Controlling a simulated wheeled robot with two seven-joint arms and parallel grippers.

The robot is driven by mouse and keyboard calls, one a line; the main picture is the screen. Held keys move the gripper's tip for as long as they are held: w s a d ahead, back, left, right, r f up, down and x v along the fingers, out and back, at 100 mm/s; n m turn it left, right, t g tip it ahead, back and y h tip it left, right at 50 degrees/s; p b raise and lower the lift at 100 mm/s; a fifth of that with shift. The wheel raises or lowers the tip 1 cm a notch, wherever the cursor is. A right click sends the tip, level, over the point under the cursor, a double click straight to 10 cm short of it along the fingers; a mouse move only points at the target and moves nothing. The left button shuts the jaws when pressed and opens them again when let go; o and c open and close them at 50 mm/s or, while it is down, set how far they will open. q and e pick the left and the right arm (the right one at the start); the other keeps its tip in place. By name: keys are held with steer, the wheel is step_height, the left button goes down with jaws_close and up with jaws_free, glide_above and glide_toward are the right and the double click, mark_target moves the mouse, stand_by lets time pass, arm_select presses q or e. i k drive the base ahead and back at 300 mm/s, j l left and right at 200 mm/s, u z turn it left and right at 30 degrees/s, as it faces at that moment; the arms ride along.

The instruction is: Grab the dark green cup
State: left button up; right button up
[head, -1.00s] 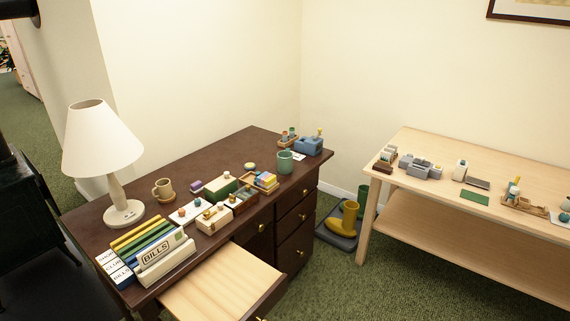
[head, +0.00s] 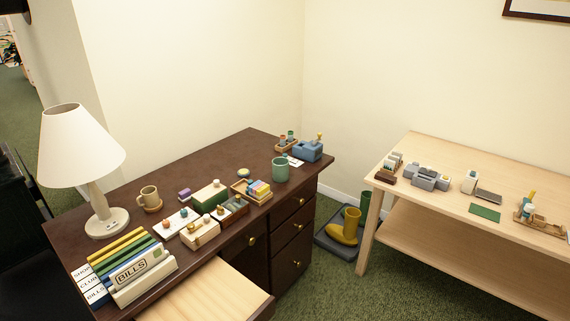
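A green cup (head: 280,169) stands upright near the far right end of the dark brown desk (head: 222,160). Its green is medium and slightly bluish. A tan mug (head: 149,196) with a handle stands on a small coaster on the left part of the desk, beside the lamp. Neither of my grippers shows in the head view.
A white lamp (head: 83,150) and a row of binders (head: 125,268) stand at the desk's left. Small boxes (head: 210,196) crowd its middle. An open drawer (head: 205,296) juts out in front. A light wooden table (head: 440,150) stands right, with boots (head: 344,226) on a tray between.

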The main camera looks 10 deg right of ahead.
mark_target(281, 170)
steer(key=i+l, duration=0.35)
steer(key=i+l+u, duration=0.1)
steer(key=i+l, duration=0.3)
steer(key=l, duration=0.15)
steer(key=i+l, duration=0.3)
steer(key=l, duration=0.2)
steer(key=i+l+u, duration=0.15)
steer(key=i+l, duration=0.2)
steer(key=l, duration=0.15)
